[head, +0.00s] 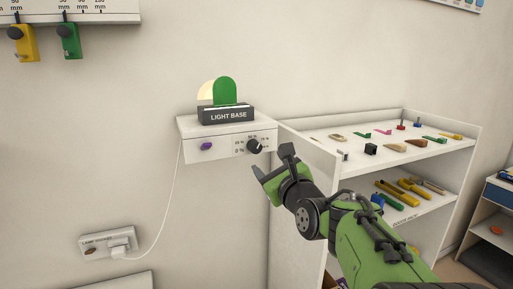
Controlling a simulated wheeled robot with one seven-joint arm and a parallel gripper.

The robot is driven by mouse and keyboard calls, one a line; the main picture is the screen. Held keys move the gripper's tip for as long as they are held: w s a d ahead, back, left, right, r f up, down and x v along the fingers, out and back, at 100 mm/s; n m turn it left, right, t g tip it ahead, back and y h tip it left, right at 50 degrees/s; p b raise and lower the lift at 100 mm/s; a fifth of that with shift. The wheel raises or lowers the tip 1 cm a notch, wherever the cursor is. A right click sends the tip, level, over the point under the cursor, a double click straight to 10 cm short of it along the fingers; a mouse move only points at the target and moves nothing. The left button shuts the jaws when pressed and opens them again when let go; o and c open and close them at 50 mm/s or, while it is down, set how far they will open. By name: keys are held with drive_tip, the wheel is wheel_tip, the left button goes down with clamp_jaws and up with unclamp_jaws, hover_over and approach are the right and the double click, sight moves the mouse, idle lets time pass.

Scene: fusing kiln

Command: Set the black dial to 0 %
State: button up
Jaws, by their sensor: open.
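The black dial (254,147) is a round knob on the front of a white wall-mounted box (224,146), near its right end. Small percent marks run around it, with 0 % at its lower left. A light line shows on the knob, but it is too small to tell its setting. My gripper (272,161) is just right of and below the dial in the picture, with its jaws apart and nothing between them. I cannot tell how far in front of the dial the fingertips are. The dial's face is not covered.
A purple knob (207,146) sits left of the dial. A LIGHT BASE block (228,115) with a green rounded piece (225,91) stands on the box. A white cord runs down to a wall socket (109,244). A white shelf (416,154) with small items stands close on the right.

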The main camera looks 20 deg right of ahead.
sight(257, 149)
drive_tip(key=w, duration=0.3)
drive_tip(key=w+p, duration=0.1)
drive_tip(key=w, duration=0.2)
drive_tip(key=w+p, duration=0.1)
drive_tip(key=w, duration=0.2)
drive_tip(key=shift+w+d, duration=0.2)
drive_tip(key=shift+d, duration=0.15)
drive_tip(key=shift+w+d, duration=0.15)
drive_tip(key=shift+w, duration=0.3)
drive_tip(key=shift+s, duration=0.15)
drive_tip(key=shift+c, duration=1.2)
drive_tip(key=shift+f, duration=0.1)
drive_tip(key=c, duration=0.8)
